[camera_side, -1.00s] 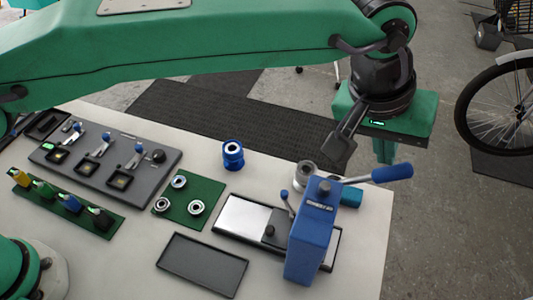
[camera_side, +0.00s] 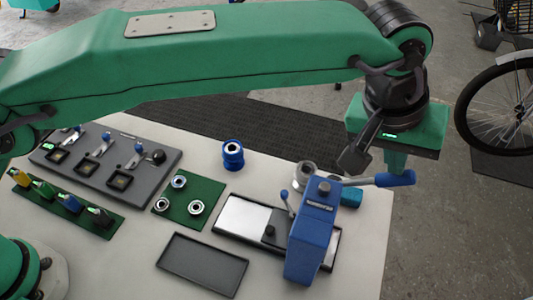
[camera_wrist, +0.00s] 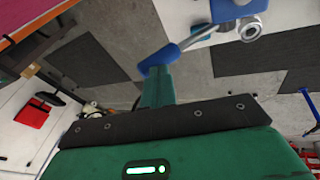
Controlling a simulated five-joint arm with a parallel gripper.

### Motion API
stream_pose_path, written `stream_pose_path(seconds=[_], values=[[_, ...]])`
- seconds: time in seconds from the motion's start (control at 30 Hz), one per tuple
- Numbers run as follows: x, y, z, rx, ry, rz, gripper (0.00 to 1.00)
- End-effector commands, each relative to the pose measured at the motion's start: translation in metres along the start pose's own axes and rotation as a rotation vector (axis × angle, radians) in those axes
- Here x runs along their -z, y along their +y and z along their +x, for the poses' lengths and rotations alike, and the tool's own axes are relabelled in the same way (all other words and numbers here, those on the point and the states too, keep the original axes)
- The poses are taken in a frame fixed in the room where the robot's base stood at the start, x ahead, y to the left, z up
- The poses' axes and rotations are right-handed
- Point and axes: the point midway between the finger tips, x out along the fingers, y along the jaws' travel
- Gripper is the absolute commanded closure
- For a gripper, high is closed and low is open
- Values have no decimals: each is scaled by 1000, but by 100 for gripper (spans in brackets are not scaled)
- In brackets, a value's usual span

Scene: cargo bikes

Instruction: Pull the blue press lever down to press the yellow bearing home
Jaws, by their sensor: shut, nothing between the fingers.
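The blue press (camera_side: 312,240) stands at the right end of the table. Its lever, a grey rod with a blue handle (camera_side: 397,179), sticks out to the right, nearly level and tilted slightly. My gripper (camera_side: 396,164) is shut and empty, with its green fingertips at the handle. In the wrist view the shut fingers (camera_wrist: 158,82) reach up to the blue handle (camera_wrist: 160,58) and appear to touch it; they are not closed around it. I cannot make out a yellow bearing; the press body hides part of its work area.
A green mat (camera_side: 180,211) with metal rings, a blue cylinder (camera_side: 233,155), a dark empty tray (camera_side: 203,264) and a grey fixture board (camera_side: 150,150) lie to the left. A teal cylinder (camera_side: 352,196) lies beside the press. A bicycle wheel (camera_side: 500,110) stands off to the right.

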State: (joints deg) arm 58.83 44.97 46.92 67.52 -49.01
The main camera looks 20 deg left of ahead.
Motion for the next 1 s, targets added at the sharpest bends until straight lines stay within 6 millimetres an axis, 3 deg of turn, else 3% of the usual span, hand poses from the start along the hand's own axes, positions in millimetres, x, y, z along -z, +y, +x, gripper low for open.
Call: stream_pose_path(seconds=[0.43, 1.0], values=[[-4, 23, 45, -6, -7, 2, 100], [-13, 27, 94, -5, -13, 1, 100]])
